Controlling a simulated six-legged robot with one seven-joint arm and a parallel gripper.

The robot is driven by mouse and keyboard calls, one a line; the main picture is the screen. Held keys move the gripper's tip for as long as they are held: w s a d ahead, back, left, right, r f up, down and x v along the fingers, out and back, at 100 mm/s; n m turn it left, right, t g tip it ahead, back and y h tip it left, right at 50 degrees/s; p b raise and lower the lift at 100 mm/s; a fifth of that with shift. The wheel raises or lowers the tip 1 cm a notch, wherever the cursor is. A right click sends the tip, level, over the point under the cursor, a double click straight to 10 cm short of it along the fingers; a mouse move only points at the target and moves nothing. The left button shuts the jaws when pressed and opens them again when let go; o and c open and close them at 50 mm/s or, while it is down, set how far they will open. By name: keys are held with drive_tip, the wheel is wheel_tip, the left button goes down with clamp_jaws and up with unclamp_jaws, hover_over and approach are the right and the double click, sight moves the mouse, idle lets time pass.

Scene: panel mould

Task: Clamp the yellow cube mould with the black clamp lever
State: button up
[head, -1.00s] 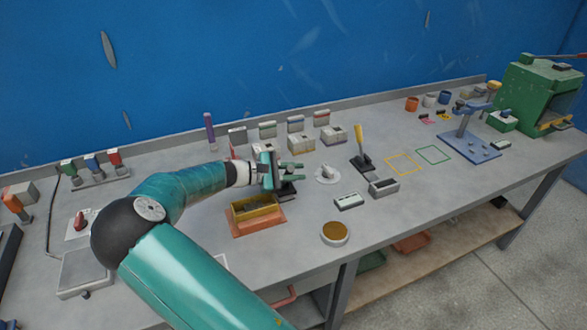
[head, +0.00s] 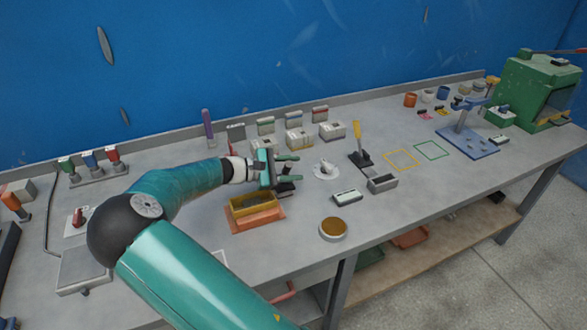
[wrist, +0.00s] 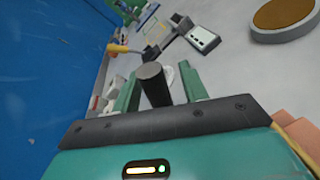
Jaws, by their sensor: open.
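The yellow mould (head: 252,205) sits in an orange base on the bench, in front of my gripper in the head view. My gripper (head: 287,168) is open, its two green fingers apart and pointing right. In the wrist view, the black clamp lever (wrist: 153,85) stands up between the two fingers of my gripper (wrist: 160,95), with no clear grip on it. In the head view the lever is mostly hidden by the gripper; a dark part of the clamp (head: 285,189) shows just below the fingers.
A white round knob plate (head: 326,171) and a yellow-handled lever (head: 357,142) stand to the right. A grey device (head: 346,197), a grey block mould (head: 382,183) and a round tan dish (head: 333,229) lie nearer the front. Several labelled boxes (head: 299,138) line the back.

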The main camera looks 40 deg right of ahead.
drive_tip(key=v, duration=1.3)
drive_tip(key=shift+a, duration=0.15)
